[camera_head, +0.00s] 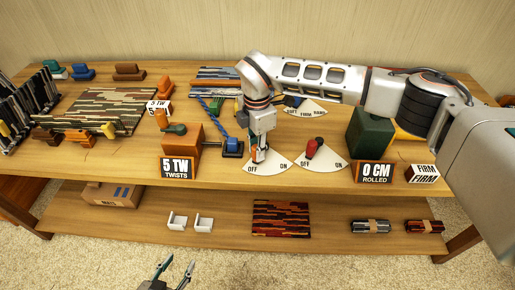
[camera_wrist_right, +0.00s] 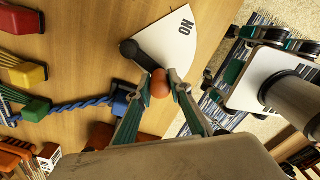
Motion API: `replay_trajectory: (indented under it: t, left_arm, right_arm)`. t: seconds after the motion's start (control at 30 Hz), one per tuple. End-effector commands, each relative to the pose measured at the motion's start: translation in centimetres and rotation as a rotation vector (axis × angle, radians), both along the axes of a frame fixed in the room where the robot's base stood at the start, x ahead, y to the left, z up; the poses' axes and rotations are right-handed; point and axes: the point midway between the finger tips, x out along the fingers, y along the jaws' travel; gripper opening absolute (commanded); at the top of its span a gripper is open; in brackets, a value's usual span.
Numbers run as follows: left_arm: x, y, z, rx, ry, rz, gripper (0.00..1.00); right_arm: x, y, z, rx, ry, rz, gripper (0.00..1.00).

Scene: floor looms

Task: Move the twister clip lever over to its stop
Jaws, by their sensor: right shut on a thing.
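The twister clip lever has an orange knob (camera_wrist_right: 160,84) and a dark pivot (camera_wrist_right: 130,48) on a white fan-shaped plate (camera_wrist_right: 172,48). My right gripper (camera_wrist_right: 168,82) is shut on the knob, one fingertip on each side. In the head view, my right gripper (camera_head: 259,157) reaches down over the plate (camera_head: 270,168) and hides most of the lever. The lever lies away from the ON mark, toward the OFF side. The blue clip (camera_head: 232,147) sits just left, with a blue twisted cord (camera_wrist_right: 85,104) at it. My left gripper (camera_head: 172,268) is low at the front, open and empty.
A red lever (camera_head: 312,149) with its own OFF/ON plate stands close on the right. The orange twister box (camera_head: 182,142) with a "5 TW" sign (camera_head: 178,168) stands left. A green block (camera_head: 370,135) and a "0 CM" sign (camera_head: 374,173) are further right.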

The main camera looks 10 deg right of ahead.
Motion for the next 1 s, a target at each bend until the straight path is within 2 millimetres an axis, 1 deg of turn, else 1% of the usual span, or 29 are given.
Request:
replay_trajectory:
  t: [0.07, 0.1, 0.13, 0.17, 0.47, 0.57, 0.67, 0.73, 1.0]
  left_arm:
    - [0.0, 0.0, 0.0, 0.000, 0.000, 0.000, 0.40]
    - [0.0, 0.0, 0.0, 0.000, 0.000, 0.000, 0.40]
    - [0.0, 0.0, 0.0, 0.000, -0.001, 0.000, 0.40]
    - [0.0, 0.0, 0.0, 0.000, -0.001, 0.000, 0.40]
    - [-0.1, 0.0, 0.0, 0.000, 0.001, 0.000, 0.40]
    - [-0.1, 0.0, 0.0, 0.001, 0.001, 0.000, 0.40]
    - [-0.1, 0.0, 0.0, 0.000, 0.001, 0.000, 0.40]
    - [0.0, 0.0, 0.0, 0.000, 0.000, 0.000, 0.40]
    - [0.0, 0.0, 0.0, 0.000, 0.000, 0.000, 0.40]
  right_arm:
    - [0.0, 0.1, 0.0, 0.001, 0.000, 0.000, 0.00]
    - [0.0, 0.1, 0.0, 0.001, 0.000, 0.000, 0.25]
    - [0.0, 0.1, 0.0, 0.001, 0.000, 0.000, 0.32]
    - [0.0, 0.1, 0.0, 0.001, 0.000, 0.000, 0.37]
    - [0.0, 0.0, 0.0, 0.001, 0.000, 0.001, 0.37]
    - [0.0, 0.0, 0.4, 0.001, -0.002, 0.001, 0.37]
    - [0.2, 0.1, 1.5, 0.002, -0.005, 0.001, 0.37]
    - [0.2, 0.0, 2.7, 0.001, -0.005, 0.001, 0.37]
    - [0.1, 0.0, 8.2, 0.001, -0.004, 0.000, 0.37]
